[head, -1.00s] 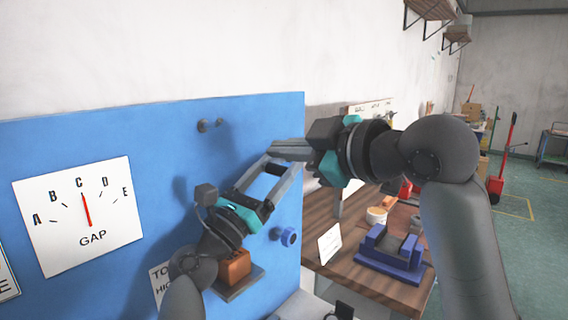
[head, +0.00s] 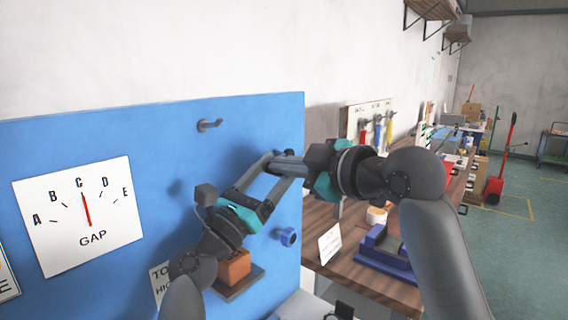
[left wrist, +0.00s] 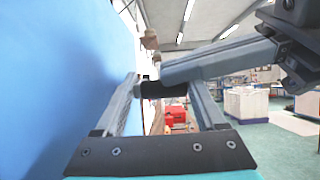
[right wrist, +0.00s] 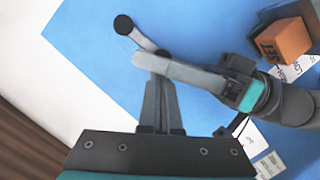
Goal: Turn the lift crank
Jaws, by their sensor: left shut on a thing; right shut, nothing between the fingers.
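My left gripper (head: 277,167) is in front of the blue panel's right part, its fingers closed around a dark cylindrical grip. In the left wrist view this crank handle (left wrist: 163,90) lies across between the fingers. In the right wrist view a grey crank arm (right wrist: 143,38) runs from a dark round end to the left fingertips. My right gripper (head: 290,165) is shut and empty, its tips at the left gripper's fingertips. I cannot tell whether they touch. The gap dial (head: 80,215) has its red needle near C.
The blue panel (head: 130,140) carries a hook (head: 209,125), a blue knob (head: 287,236) and a small shelf with an orange block (head: 234,266). A wooden bench (head: 345,275) with a blue fixture (head: 385,252) stands to the right. Open floor lies farther right.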

